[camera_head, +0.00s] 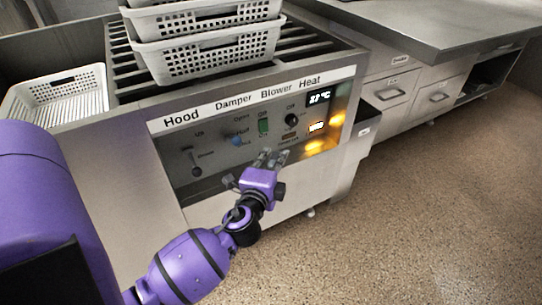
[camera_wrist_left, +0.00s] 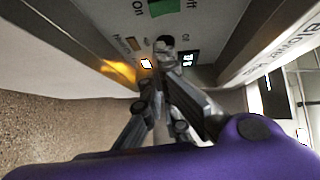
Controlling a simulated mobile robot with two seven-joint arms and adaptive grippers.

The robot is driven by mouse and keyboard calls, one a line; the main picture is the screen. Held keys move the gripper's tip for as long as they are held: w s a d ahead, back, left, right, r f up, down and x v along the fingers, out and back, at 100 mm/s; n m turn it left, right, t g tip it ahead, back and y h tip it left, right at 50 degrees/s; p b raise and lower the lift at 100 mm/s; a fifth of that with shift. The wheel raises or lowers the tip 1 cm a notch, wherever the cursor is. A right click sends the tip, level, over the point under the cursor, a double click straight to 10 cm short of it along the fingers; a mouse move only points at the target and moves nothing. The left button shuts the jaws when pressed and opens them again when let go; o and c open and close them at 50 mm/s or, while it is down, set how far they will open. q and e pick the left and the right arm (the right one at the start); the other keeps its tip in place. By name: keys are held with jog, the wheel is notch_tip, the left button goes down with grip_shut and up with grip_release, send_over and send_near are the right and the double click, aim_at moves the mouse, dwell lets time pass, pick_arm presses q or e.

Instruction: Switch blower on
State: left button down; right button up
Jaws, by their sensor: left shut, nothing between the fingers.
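The control panel (camera_head: 220,150) on the front of the steel unit carries labels for Hood, Damper, Blower and Heat. Under Blower sits a green rocker switch (camera_head: 263,126); it also shows at the top edge of the left wrist view (camera_wrist_left: 165,8), partly cut off. I cannot tell which way it is tipped. My left gripper (camera_head: 271,156) is shut and empty, just below the green switch in the head view. In the left wrist view its fingers (camera_wrist_left: 163,47) point toward the panel, and I cannot tell whether they touch it. My right gripper is in neither view.
Beside the switch are a blue damper knob (camera_head: 237,141), a black heat knob (camera_head: 291,120) and a hood lever (camera_head: 195,165). A temperature display (camera_head: 319,97) and amber lights glow at right. White baskets (camera_head: 207,55) are stacked on top. Open floor lies right.

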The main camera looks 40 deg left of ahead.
aim_at(264, 126)
pick_arm(q)
jog(key=w+a+f+b, duration=0.1)
jog(key=w+a, duration=0.4)
jog(key=w, duration=0.1)
jog(key=shift+w+a+b, duration=0.25)
jog(key=shift+a+b, duration=0.1)
jog(key=shift+a, duration=0.05)
jog(key=shift+w+a+f, duration=0.15)
jog(key=shift+a+f, duration=0.1)
jog(key=shift+a, duration=0.1)
